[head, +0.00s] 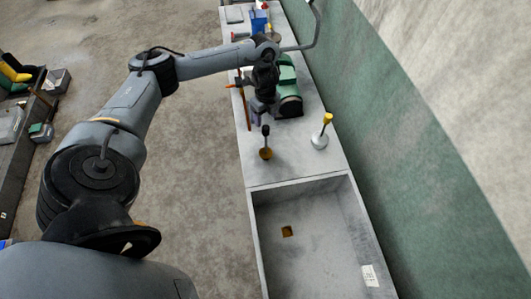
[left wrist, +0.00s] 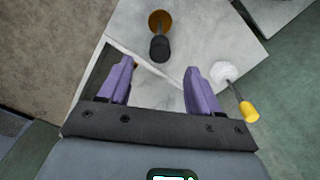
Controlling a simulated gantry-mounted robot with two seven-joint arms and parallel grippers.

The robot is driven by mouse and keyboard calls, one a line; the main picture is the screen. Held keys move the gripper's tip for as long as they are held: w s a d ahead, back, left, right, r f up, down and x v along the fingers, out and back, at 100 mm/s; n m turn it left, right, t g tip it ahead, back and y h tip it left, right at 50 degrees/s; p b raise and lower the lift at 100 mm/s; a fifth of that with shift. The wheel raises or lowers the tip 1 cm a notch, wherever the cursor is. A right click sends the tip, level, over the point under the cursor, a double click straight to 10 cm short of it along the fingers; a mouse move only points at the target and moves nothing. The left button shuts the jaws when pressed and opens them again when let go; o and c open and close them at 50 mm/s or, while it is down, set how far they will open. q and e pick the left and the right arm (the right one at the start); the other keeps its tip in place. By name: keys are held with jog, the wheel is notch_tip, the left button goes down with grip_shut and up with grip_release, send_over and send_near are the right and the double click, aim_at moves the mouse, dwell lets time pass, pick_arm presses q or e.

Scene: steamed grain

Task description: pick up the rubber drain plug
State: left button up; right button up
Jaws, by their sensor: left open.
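My left gripper (head: 260,109) hangs over the counter, left of a green machine. Its two purple fingers are spread apart in the left wrist view (left wrist: 158,72), with nothing between them. Ahead of them stands a thing with a black knob and an amber-brown round base (head: 266,153), also in the left wrist view (left wrist: 160,20). A thing with a yellow grip and white round base (head: 320,141) stands to its right, also in the left wrist view (left wrist: 225,72). I cannot tell for sure which of these is the rubber drain plug. My right gripper is not in view.
A grey sink basin (head: 338,225) with a small rust-brown patch (head: 287,231) on its floor adjoins the counter (head: 292,165). The green machine (head: 288,92) stands close beside my gripper. A green and beige wall (head: 400,140) bounds the right side.

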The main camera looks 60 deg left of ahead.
aim_at(266, 127)
pick_arm(q)
notch_tip(266, 127, down, 4)
jog(key=shift+d+r, duration=0.1)
jog(key=shift+f, duration=0.4)
notch_tip(266, 127, down, 3)
jog(key=shift+f+p, duration=0.15)
jog(key=shift+p, duration=0.45)
jog(key=shift+f, duration=0.65)
grip_shut()
jog(key=shift+r, duration=0.1)
